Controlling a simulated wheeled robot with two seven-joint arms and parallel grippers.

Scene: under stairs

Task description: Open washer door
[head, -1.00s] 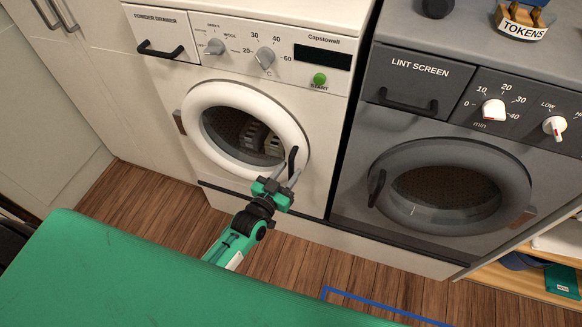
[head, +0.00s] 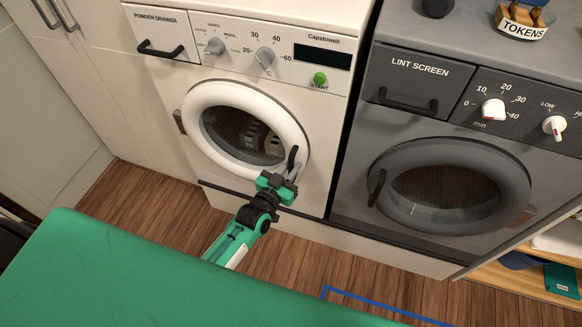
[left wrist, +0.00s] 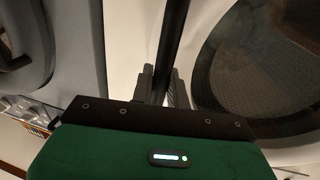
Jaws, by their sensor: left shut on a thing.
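The white washer (head: 320,120) stands at the centre left of the head view. Its round white door (head: 223,92) looks shut, with dark glass and a hinge on its left side. The black door handle (head: 292,156) is on the door's right edge; in the left wrist view the handle (left wrist: 173,40) runs between the fingers. My left gripper (head: 289,173) is shut on the lower part of the handle, and its fingers (left wrist: 160,86) show on both sides of it. My right gripper is not in view.
A grey dryer (head: 350,190) with its own round door (head: 450,152) stands close on the right. A low wooden shelf (head: 520,282) is at the lower right. White cupboards (head: 60,110) are at left. Wooden floor (head: 150,195) lies clear in front of the washer.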

